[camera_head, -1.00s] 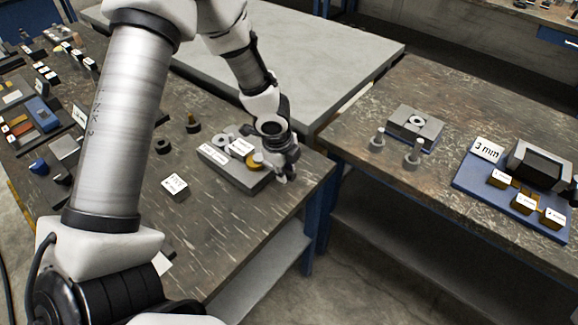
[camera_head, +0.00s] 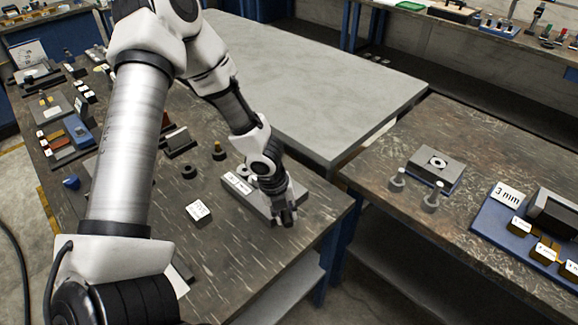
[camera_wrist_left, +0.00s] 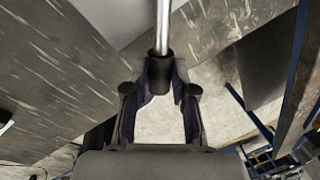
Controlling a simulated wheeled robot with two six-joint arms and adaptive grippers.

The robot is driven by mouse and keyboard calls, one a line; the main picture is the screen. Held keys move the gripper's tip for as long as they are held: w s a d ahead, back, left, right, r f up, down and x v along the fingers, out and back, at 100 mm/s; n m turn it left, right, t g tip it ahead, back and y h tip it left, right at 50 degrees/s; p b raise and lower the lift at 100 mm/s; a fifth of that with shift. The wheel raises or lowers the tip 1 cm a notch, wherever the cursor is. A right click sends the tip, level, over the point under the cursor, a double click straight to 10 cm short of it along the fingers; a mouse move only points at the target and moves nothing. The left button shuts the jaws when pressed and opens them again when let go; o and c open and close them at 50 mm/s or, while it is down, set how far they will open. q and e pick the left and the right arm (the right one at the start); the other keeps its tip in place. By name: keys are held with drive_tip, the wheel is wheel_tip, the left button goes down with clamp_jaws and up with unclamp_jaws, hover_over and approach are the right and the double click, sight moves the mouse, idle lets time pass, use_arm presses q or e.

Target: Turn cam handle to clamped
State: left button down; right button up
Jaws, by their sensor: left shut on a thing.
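The cam fixture is a grey block (camera_head: 234,202) with white labels, near the right edge of the left bench. My left gripper (camera_head: 287,217) is at the block's right end and hides part of it. In the left wrist view, the gripper (camera_wrist_left: 160,78) is shut on the black grip of the cam handle (camera_wrist_left: 161,28), a bright metal rod running up out of the picture. The cam and the label near it are mostly hidden by my arm in the head view. My right gripper is not in view.
A white labelled block (camera_head: 199,212) and small dark parts (camera_head: 189,169) stand left of the fixture. A gap separates this bench from the right bench (camera_head: 480,135), which holds a grey block (camera_head: 437,168), two pegs and a blue tray (camera_head: 487,233). A bare grey table (camera_head: 310,85) lies behind.

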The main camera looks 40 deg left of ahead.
use_arm(q)
drive_tip(key=shift+s, duration=0.1)
idle(0.3)
drive_tip(key=c, duration=1)
unclamp_jaws()
drive_tip(key=shift+f, duration=0.1)
drive_tip(key=shift+o, duration=0.2)
wheel_tip(320, 180, up, 12)
drive_tip(key=s+a, duration=0.1)
drive_tip(key=shift+s+a, duration=0.3)
drive_tip(key=shift+f, duration=0.1)
